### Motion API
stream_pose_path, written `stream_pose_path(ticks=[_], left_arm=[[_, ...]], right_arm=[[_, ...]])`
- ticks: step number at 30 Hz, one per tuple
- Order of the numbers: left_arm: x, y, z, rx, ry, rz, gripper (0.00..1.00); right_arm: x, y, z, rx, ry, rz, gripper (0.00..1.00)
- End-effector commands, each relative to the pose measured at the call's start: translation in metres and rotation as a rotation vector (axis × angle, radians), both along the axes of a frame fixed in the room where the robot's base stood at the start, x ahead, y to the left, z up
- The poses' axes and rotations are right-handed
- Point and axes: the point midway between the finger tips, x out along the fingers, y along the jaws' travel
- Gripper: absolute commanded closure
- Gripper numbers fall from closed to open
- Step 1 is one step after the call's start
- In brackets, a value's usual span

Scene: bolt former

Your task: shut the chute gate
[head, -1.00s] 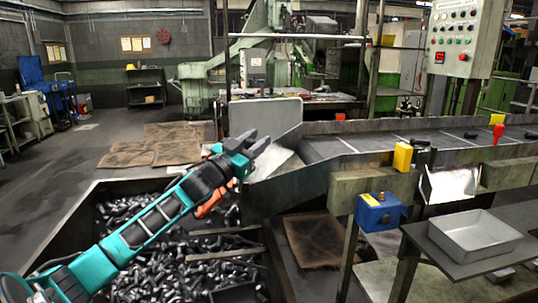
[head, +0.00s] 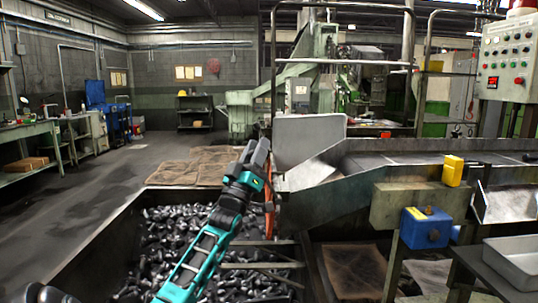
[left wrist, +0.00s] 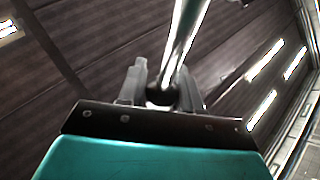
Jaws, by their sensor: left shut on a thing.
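The chute (head: 400,165) comes in from the right and ends at the left in a sloping metal lip (head: 312,174). A pale upright plate (head: 310,138) stands behind that end; I cannot tell for sure whether it is the gate. My left gripper (head: 257,152) is just left of the chute's end, above the bolt bin. In the left wrist view my left gripper (left wrist: 162,94) is shut on a shiny metal bar (left wrist: 183,45), which runs up out of the picture. The bar's far end is hidden. My right gripper is out of view.
A bin full of bolts (head: 120,222) lies below my left arm. A blue box (head: 426,228) and a yellow box (head: 453,170) sit on the chute's front side. A grey tray (head: 515,262) stands at lower right. The floor at left is clear.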

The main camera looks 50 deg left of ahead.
Motion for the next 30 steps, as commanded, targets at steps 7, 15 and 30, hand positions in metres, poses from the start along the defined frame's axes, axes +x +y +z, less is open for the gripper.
stream_pose_path(ticks=[7,15,30], left_arm=[[-0.010,0.009,-0.010,-0.070,-0.078,0.003,1.00],[-0.014,0.012,-0.013,-0.097,-0.108,0.002,1.00],[-0.014,0.013,-0.013,-0.101,-0.110,0.001,0.53]], right_arm=[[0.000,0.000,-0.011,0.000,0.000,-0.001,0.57],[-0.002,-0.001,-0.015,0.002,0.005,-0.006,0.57],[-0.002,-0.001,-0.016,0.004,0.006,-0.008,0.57]])
